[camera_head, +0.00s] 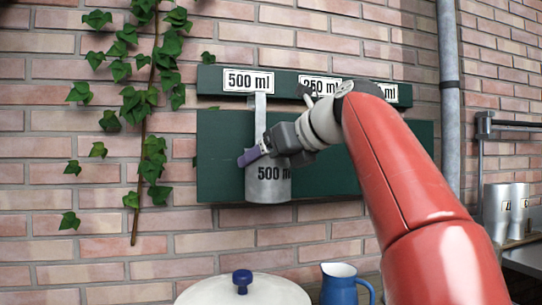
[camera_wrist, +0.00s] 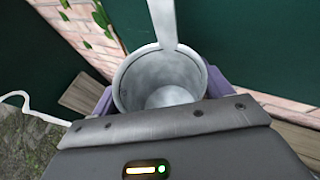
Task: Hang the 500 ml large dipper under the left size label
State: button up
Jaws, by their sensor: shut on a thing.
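The large metal dipper (camera_head: 268,188) carries a "500 ml" marking on its cup and hangs upright below the left size label (camera_head: 248,81), which reads 500 ml. Its long flat handle (camera_head: 260,112) reaches up to the green label rail, just under that label. Whether its top is caught on a hook cannot be told. My gripper (camera_head: 262,155) is shut on the dipper's cup near the rim, reaching in from the right. In the wrist view the open cup (camera_wrist: 160,80) sits between the purple fingers, with the handle rising from its far side.
A green backboard (camera_head: 340,150) lies behind the dipper. The 250 ml label (camera_head: 320,86) is to the right, partly covered by my arm. Below are a white lid with a blue knob (camera_head: 242,280) and a blue jug (camera_head: 341,285). Metal cups (camera_head: 497,208) stand at the right. Ivy (camera_head: 150,100) climbs the brick wall.

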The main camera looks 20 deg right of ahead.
jog(key=shift+w, duration=1.55)
jog(key=shift+w+a+m+t+h, duration=0.2)
jog(key=shift+a+m+t+h, duration=0.1)
jog(key=shift+m+h, duration=0.4)
jog(key=shift+f+b, duration=0.75)
jog(key=shift+f, duration=0.7)
dwell(0.8)
jog(key=o, duration=1.2)
jog(key=shift+d, duration=0.1)
jog(key=shift+s, duration=0.1)
